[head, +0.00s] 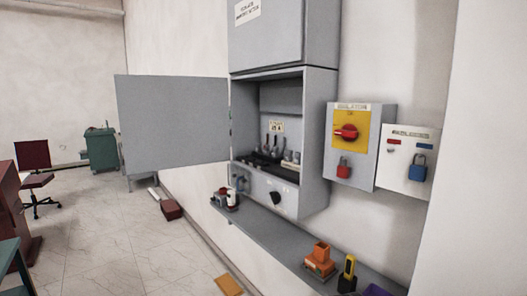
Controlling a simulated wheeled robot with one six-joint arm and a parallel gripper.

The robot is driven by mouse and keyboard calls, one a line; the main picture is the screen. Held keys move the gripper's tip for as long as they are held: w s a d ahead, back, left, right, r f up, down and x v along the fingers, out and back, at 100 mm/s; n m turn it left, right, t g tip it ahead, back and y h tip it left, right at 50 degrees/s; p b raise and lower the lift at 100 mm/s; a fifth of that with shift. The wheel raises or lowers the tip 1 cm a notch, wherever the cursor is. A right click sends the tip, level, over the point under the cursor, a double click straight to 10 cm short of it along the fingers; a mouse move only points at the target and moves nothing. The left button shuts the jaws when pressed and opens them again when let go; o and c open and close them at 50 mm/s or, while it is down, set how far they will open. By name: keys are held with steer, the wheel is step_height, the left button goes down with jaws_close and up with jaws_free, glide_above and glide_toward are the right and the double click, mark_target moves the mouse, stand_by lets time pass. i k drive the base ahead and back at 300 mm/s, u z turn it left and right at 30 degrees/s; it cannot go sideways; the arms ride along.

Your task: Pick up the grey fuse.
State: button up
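The open grey cabinet (318,140) hangs on the wall in the middle of the head view, its door (172,118) swung out to the left. Inside it, several small dark upright parts (273,146) stand above a black strip, with a small cream part (291,160) to their right. Small items in red, white and dark (229,200) stand at the left end of the grey shelf (268,228) below. I cannot tell which of these small parts, if any, is the grey fuse. My gripper is not in view.
An orange container (320,260) and a yellow-black tool (348,272) stand on the shelf's right part. A dark red box (172,209) and a yellow-orange item (229,285) lie low down. Tiled floor is mostly free at left.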

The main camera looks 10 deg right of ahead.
mark_target(266, 153)
steer(key=u, duration=0.3)
steer(key=i, duration=2.15)
steer(key=u, duration=0.55)
